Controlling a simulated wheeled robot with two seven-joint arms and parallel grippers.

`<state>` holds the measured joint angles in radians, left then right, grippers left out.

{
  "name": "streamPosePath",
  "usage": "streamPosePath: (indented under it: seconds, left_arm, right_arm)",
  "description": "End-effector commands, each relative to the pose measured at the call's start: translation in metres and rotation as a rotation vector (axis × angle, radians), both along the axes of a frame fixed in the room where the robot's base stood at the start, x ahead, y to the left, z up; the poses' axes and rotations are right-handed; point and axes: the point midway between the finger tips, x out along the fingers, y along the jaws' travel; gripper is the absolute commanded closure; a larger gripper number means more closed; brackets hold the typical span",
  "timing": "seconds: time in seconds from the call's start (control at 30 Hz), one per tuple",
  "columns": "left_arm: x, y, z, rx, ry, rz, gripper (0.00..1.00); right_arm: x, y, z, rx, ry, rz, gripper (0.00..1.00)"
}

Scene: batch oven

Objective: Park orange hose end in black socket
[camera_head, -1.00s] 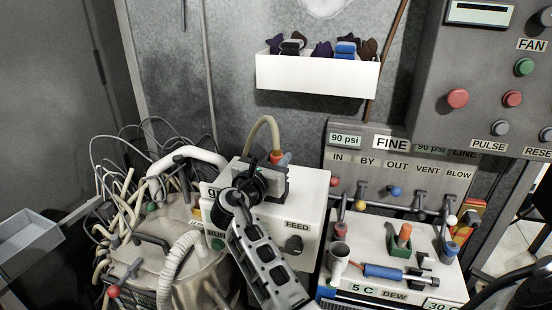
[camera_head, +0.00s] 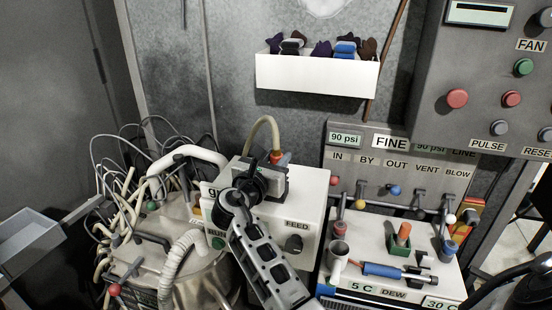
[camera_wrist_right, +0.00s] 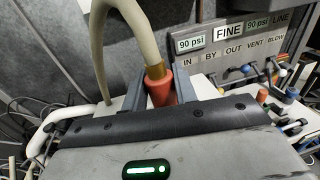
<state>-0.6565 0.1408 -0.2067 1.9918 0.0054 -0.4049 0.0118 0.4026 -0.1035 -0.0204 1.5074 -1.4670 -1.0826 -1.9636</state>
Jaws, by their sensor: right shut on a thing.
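The orange hose end (camera_head: 284,158) stands on top of the white FEED box in the head view, with a beige hose (camera_head: 262,122) arching up from it. My right gripper (camera_head: 278,166) is shut on it there. The wrist view shows the orange end (camera_wrist_right: 161,92) between the two grey fingers (camera_wrist_right: 160,100), with a brass collar above it and the beige hose rising from that. The lower tip is hidden behind the gripper body. I cannot pick out the black socket with certainty; dark fittings (camera_head: 424,259) show on the right-hand white box. My left gripper is not in view.
The white FEED box (camera_head: 312,215) lies under my right gripper. A steel vessel (camera_head: 195,280) with a tangle of hoses stands to the left. The DEW box (camera_head: 440,285) at right carries a funnel, a blue-handled tool and an orange peg (camera_head: 404,232) in a green block.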

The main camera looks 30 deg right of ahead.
Motion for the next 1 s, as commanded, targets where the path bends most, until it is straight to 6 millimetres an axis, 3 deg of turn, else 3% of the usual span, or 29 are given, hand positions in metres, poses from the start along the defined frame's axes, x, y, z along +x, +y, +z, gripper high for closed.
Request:
streamPosePath:
  seconds: [1.0]
  left_arm:
    - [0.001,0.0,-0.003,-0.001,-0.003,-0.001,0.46]
  right_arm:
    - [0.0,0.0,-0.011,-0.001,-0.001,0.0,0.96]
